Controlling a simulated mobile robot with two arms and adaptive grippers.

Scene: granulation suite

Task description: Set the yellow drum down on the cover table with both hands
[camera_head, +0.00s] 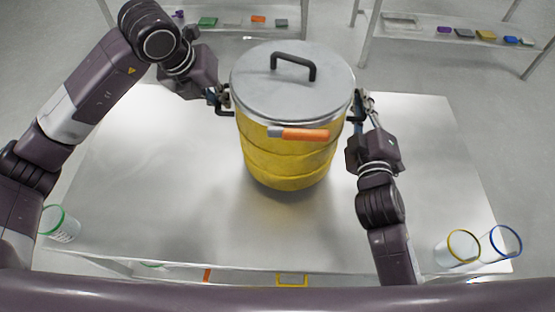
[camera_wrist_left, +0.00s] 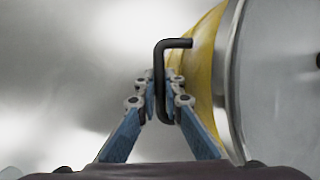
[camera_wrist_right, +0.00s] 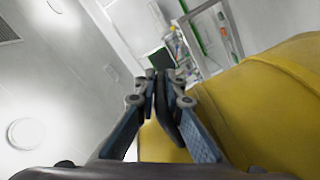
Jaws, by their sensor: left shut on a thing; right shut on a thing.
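The yellow drum (camera_head: 287,165) stands upright over the middle of the cover table (camera_head: 130,190). It has a grey lid (camera_head: 265,92) with a black top handle and an orange-handled latch on its front. My left gripper (camera_head: 222,101) is shut on the drum's left side handle; in the left wrist view that black handle (camera_wrist_left: 161,60) passes between the fingers.
A green-rimmed clear container (camera_head: 61,224) is at the table's front left. A yellow-rimmed container (camera_head: 458,248) and a blue-rimmed one (camera_head: 502,243) are at the front right. Shelves (camera_head: 420,28) with small coloured items stand behind. The tabletop around the drum is clear.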

